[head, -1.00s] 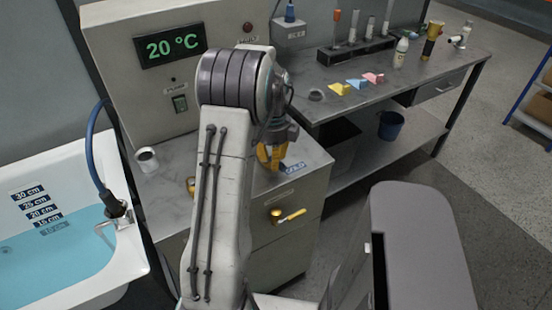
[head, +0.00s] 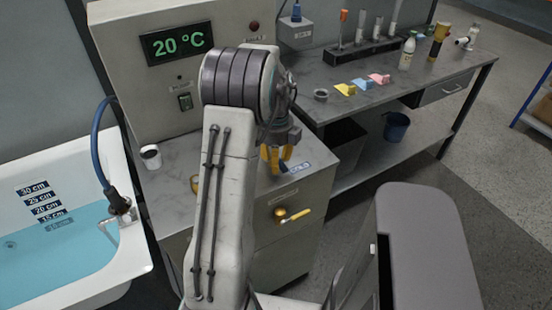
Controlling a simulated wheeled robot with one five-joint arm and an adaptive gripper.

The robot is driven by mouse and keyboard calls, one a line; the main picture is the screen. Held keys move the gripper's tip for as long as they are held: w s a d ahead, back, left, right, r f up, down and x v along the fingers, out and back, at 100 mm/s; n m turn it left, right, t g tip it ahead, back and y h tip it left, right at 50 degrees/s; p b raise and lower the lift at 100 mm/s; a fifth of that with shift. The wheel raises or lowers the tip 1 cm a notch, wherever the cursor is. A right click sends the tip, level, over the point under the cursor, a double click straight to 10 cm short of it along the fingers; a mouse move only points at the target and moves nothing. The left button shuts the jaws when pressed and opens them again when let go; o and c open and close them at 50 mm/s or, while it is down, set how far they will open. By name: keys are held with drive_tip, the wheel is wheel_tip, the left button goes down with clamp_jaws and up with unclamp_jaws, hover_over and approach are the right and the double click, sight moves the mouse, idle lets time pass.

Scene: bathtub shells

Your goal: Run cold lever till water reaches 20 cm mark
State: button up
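My gripper (head: 276,160), with yellow-orange fingers, points down over the right part of the counter top, beside a blue-and-white label (head: 297,168) too small to read surely. My arm and fingers hide what lies under it; I cannot tell whether it grips a lever. A yellow lever (head: 297,215) sits on the cabinet front below. Another yellow part (head: 194,184) peeks out left of my arm. The tub (head: 133,262) holds blue water (head: 50,265), its surface near the lower edge of the 15 cm mark (head: 52,217). The 20 cm mark (head: 46,207) is above water. No stream is clear at the spout (head: 108,225).
The panel display (head: 178,43) reads 20 °C. A white cup (head: 151,157) stands on the counter's left. A side bench (head: 400,92) holds bottles, a rack and coloured pieces. A blue bucket (head: 396,126) stands on its lower shelf. Open floor lies at the right.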

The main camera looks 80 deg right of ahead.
drive_tip(key=o, duration=0.4)
drive_tip(key=shift+d+r, duration=0.1)
drive_tip(key=shift+c, duration=0.2)
drive_tip(key=shift+r, duration=0.1)
wheel_tip(320, 180, up, 12)
idle(0.3)
